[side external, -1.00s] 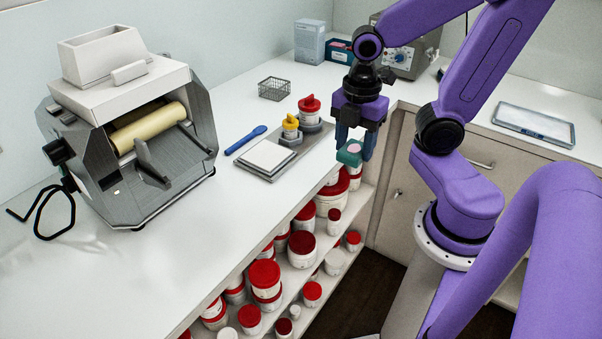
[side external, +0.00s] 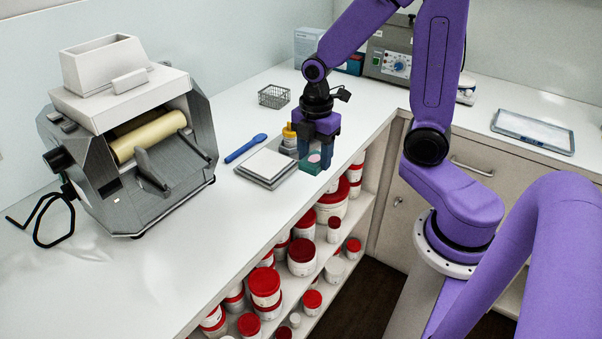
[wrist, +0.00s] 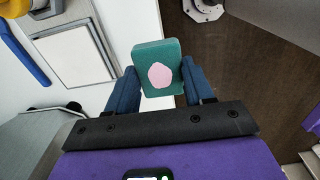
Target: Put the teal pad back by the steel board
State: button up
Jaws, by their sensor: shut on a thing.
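The teal pad (side external: 311,163) is a small block with a pink patch on its face. My gripper (side external: 318,160) is shut on it in the side external view, near the front edge of the white counter. In the wrist view the teal pad (wrist: 158,68) sits between the two blue fingers of my gripper (wrist: 160,84). The steel board (side external: 262,180) lies on the counter just left of the pad, with a white square plate (side external: 267,164) on it. Its far right part is hidden behind my gripper. I cannot tell whether the pad touches the counter.
A blue spoon (side external: 245,148) and a wire basket (side external: 273,96) lie further left and back. The roller mill (side external: 135,135) fills the left. Shelves of red-lidded tubs (side external: 302,256) are below the counter edge.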

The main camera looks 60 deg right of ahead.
send_over(301, 185)
notch_tip(301, 185, down, 5)
jog(key=shift+s+r, duration=0.15)
jog(key=shift+f, duration=1.6)
jog(key=shift+f, duration=0.15)
jog(key=o, duration=0.6)
jog(key=shift+o, duration=0.2)
notch_tip(301, 185, up, 11)
jog(key=s+a+r+m, duration=0.1)
jog(key=s+a, duration=0.3)
jog(key=s, duration=0.6)
jog(key=s+a+r+m, duration=0.1)
jog(key=s+a+m, duration=0.3)
jog(key=s, duration=0.7)
jog(key=shift+r, duration=0.25)
